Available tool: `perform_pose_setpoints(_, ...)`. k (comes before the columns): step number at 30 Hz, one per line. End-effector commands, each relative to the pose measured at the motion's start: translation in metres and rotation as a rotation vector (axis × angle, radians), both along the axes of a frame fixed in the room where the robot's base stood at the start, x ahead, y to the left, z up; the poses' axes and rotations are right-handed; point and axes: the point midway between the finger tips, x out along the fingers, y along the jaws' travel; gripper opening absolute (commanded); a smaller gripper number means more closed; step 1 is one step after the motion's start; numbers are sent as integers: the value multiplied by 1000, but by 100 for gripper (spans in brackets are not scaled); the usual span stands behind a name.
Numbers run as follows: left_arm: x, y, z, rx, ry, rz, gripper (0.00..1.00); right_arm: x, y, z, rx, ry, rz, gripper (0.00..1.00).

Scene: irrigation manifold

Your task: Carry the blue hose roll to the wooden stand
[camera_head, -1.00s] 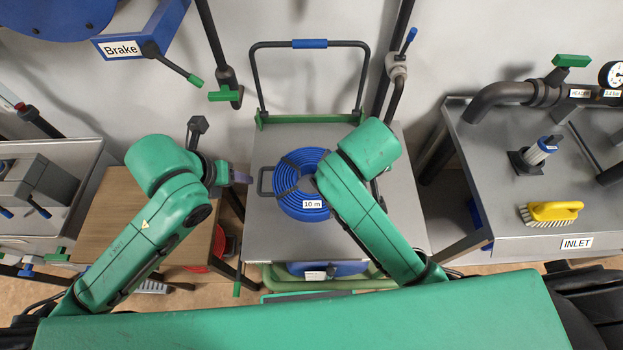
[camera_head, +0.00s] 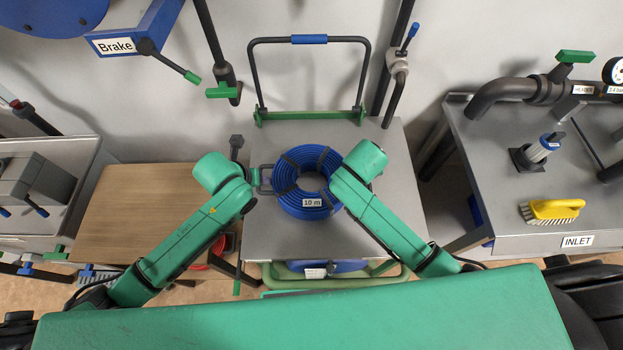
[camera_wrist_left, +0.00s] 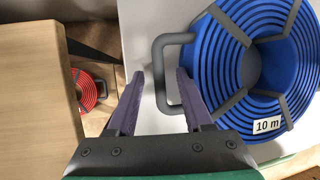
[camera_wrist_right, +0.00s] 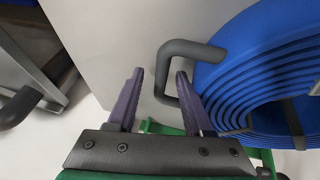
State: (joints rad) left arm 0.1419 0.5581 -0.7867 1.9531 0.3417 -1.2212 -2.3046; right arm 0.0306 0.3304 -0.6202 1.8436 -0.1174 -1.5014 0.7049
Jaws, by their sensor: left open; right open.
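The blue hose roll (camera_head: 306,207), labelled "10 m", lies flat on a grey cart top (camera_head: 270,240), with a dark loop handle on each side. The wooden stand (camera_head: 135,205) is left of the cart; its top also shows in the left wrist view (camera_wrist_left: 35,90). My left gripper (camera_wrist_left: 160,74) is open at the roll's left handle (camera_wrist_left: 163,85), whose bar appears between the fingertips. My right gripper (camera_wrist_right: 160,73) is open at the other handle (camera_wrist_right: 163,82), its bar also between the fingertips in view. In the head view my right arm hides that gripper. Whether either touches is unclear.
The cart's push handle (camera_head: 310,40) rises at the back. A red hose roll (camera_wrist_left: 88,90) lies low beside the stand. The stand's top is bare. A bench with pipe fittings and a yellow brush (camera_head: 550,210) is at right.

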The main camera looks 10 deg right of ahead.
Motion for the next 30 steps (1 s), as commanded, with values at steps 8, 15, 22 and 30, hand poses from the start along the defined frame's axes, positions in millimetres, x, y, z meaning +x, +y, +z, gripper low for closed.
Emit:
perform_pose_setpoints(8,0,0,0,0,0,0,16,0,0,0,0,0,0,16)
perform_pose_setpoints(15,0,0,1,0,-1,0,0,0,0,0,0,0,0,0)
perform_pose_setpoints(22,0,0,1,0,-1,0,0,0,0,0,-1,1,-1,0)
perform_pose_setpoints(30,0,0,1,0,-1,0,0,0,0,0,-1,1,-1,0)
